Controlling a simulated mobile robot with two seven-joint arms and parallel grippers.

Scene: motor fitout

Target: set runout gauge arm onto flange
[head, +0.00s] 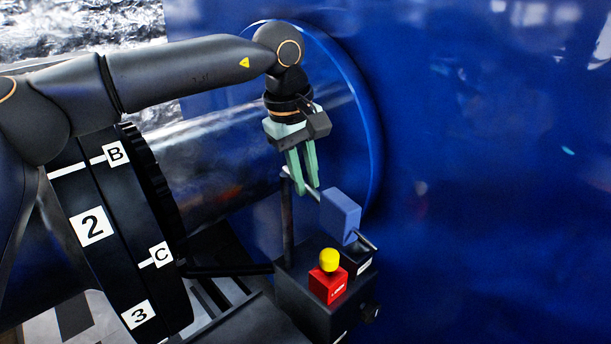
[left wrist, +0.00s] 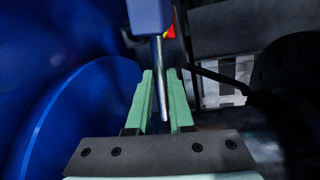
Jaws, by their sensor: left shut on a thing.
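The runout gauge arm is a thin metal rod with a blue block (head: 341,214) on it, above a black gauge base. In the left wrist view the block (left wrist: 150,14) is at the top and the rod (left wrist: 158,70) runs down between the green fingers. My left gripper (head: 307,188) points down and is shut on the rod, on the side of the block nearer the shaft. The flange is probably the black ringed coupling (head: 120,196) with white labels at left, apart from the rod tip. My right gripper is not in view.
The black base (head: 306,300) carries an upright post (head: 288,225) and a red block (head: 328,286) with a yellow knob (head: 329,259). A shiny shaft (head: 215,165) runs from the coupling to a large blue disc (head: 362,115). A blue wall fills the right.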

